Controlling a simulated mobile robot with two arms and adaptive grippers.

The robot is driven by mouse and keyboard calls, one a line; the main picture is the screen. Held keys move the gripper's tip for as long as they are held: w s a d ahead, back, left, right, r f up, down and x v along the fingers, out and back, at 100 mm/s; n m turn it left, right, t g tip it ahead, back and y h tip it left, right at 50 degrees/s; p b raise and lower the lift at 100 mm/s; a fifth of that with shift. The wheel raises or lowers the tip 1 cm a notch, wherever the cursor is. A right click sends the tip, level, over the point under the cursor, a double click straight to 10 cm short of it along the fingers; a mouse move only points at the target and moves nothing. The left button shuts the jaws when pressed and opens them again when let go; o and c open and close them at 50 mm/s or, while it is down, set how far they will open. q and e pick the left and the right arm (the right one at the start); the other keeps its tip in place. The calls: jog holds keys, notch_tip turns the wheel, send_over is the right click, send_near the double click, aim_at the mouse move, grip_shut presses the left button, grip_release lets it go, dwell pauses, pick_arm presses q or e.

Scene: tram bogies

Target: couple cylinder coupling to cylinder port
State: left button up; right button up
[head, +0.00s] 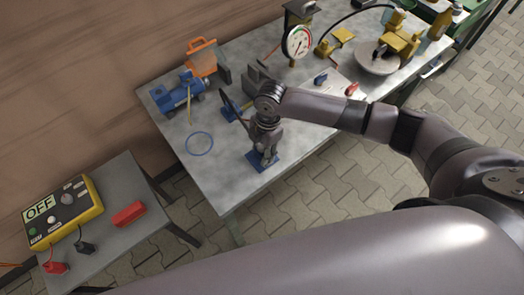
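I cannot tell for sure which parts are the cylinder coupling and the cylinder port. A small blue piece (321,79) and a small red piece (352,88) lie on a pale patch of the grey table. A blue machine with a cylindrical body (180,94) stands at the table's left end. My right gripper (264,157) points down over a flat blue plate (257,164) near the table's front edge. Its fingers are small and dark, so I cannot tell whether they are open or hold anything. My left gripper is out of view.
A dial gauge (298,41), yellow equipment (401,40) and a grey dish (377,61) stand toward the back right. A blue ring (199,143) lies front left. A side table (105,240) carries a yellow meter reading OFF (64,211) and a red block (128,214).

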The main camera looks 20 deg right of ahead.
aim_at(262, 148)
jog(key=c, duration=0.7)
jog(key=shift+r, duration=0.1)
notch_tip(262, 148, up, 20)
jog(key=shift+f+b, duration=0.1)
jog(key=shift+b, duration=0.75)
jog(key=shift+w, duration=0.15)
